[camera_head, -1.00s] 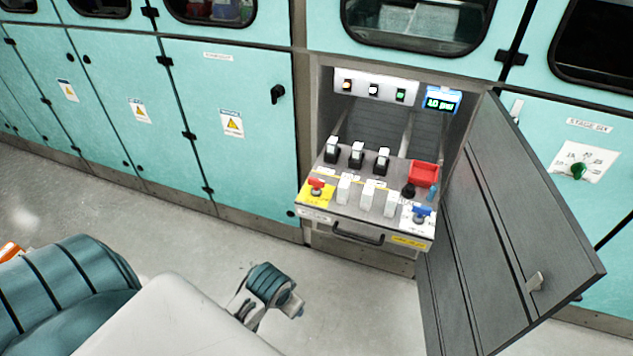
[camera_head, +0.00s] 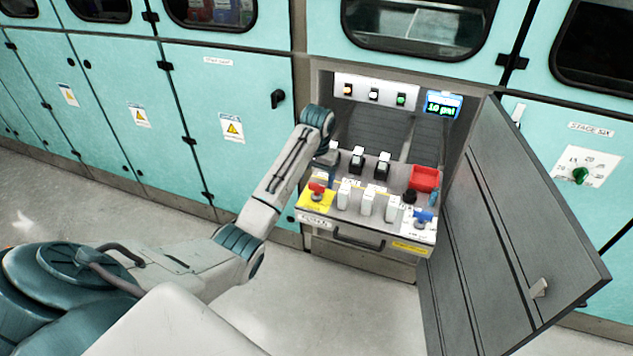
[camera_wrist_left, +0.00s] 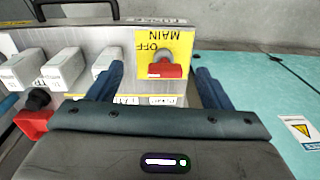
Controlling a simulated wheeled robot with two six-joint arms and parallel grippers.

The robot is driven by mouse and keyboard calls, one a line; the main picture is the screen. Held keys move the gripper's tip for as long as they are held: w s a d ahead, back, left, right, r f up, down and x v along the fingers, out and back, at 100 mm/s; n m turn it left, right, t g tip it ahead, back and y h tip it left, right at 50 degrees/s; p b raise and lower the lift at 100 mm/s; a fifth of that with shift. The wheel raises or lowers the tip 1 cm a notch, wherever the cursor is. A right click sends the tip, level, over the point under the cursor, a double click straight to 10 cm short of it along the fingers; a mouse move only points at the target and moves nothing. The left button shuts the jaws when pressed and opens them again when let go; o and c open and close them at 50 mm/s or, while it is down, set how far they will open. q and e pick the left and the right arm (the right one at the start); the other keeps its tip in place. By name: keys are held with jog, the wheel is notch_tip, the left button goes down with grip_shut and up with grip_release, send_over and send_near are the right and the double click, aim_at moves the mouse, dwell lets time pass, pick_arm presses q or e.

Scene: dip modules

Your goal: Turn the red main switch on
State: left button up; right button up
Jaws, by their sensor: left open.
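The red main switch (camera_head: 317,187) sits on a yellow plate at the front left corner of the pulled-out panel. In the left wrist view the red switch (camera_wrist_left: 168,71) is upside down with its plate, whose letters read "MAIN" and "OFF". Its handle lies across the picture. My left gripper (camera_head: 325,172) is over the panel's left side, just behind the switch in the head view. In the wrist view my left gripper (camera_wrist_left: 159,72) is open, with one blue finger on each side of the switch, and nothing is held. My right gripper is not in view.
White blocks (camera_head: 367,201), black-based switches (camera_head: 357,158), a red tray (camera_head: 424,177) and a blue valve handle (camera_head: 423,215) crowd the panel. A dark open door (camera_head: 520,220) stands to the right. A lit display (camera_head: 443,104) is at the back.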

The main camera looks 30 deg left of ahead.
aim_at(317, 184)
pick_arm(q)
jog(key=w+a+r, duration=0.2)
jog(key=w+r, duration=0.2)
jog(key=shift+n+h, duration=0.3)
jog(key=f, duration=0.3)
jog(key=f+p, duration=0.1)
jog(key=f, duration=0.6)
jog(key=shift+s+f, duration=0.1)
jog(key=shift+s, duration=0.15)
jog(key=c, duration=1)
